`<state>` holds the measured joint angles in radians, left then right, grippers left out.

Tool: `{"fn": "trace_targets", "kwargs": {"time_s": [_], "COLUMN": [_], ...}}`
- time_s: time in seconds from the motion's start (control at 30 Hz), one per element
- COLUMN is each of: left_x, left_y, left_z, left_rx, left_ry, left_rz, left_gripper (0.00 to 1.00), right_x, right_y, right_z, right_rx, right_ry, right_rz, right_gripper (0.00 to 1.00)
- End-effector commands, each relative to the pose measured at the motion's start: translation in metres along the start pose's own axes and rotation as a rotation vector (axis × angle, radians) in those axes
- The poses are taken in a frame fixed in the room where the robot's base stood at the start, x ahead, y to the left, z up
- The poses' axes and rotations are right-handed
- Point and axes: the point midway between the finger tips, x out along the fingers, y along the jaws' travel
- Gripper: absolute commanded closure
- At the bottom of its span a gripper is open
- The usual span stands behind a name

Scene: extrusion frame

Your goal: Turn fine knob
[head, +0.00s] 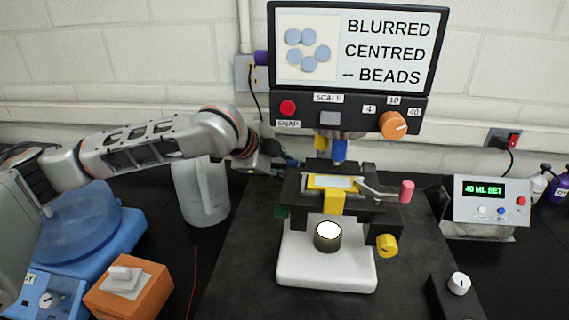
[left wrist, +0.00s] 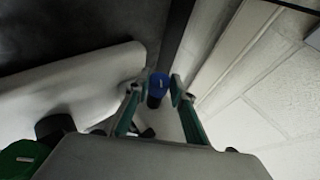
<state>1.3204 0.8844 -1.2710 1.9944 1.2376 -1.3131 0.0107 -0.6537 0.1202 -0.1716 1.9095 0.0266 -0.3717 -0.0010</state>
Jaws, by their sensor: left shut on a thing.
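The microscope (head: 325,275) stands on a dark mat, with a white base and a lit round lamp. My left gripper (head: 284,160) reaches in from the left beside its stage; its fingertips are mostly hidden in the head view. In the left wrist view my left gripper (left wrist: 164,88) has its two fingers around a small blue knob (left wrist: 157,86) and is shut on it. A green knob (left wrist: 20,158) is at the lower left there. A yellow knob (head: 387,245) is on the microscope's right side. The screen (head: 360,48) reads BLURRED, CENTRED, -- BEADS. My right gripper is not in view.
An orange dial (head: 393,125) and red button (head: 288,108) sit under the screen. A pink-ended lever (head: 406,191) sticks out right of the stage. A clear jug (head: 200,190) stands left, near my arm. A display box (head: 492,200) is at right.

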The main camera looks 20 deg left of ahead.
Motion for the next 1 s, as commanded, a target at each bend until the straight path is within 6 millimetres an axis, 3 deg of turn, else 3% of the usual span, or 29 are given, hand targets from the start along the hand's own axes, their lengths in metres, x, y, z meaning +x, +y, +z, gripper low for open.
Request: {"fn": "trace_targets", "kwargs": {"time_s": [0.6, 0.63, 0.67, 1.0], "left_x": [0.0002, 0.0002, 0.0002, -0.0002], "left_y": [0.0008, 0.0008, 0.0008, 0.0007], "left_z": [-0.0001, -0.0001, 0.0, 0.0001], "left_rx": [0.019, 0.019, 0.019, 0.019], "left_ry": [0.0, 0.0, 0.0, -0.001], "left_rz": [-0.045, -0.044, -0.044, -0.044], "left_gripper": [0.98, 0.69, 0.61, 0.6], "right_x": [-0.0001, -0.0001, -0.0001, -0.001], "right_y": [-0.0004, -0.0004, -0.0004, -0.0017], "right_z": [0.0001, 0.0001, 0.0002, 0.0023], "right_rx": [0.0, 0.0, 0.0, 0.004], "right_ry": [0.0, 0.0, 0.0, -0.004], "right_rz": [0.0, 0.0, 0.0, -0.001], "right_gripper": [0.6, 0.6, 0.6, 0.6]}}
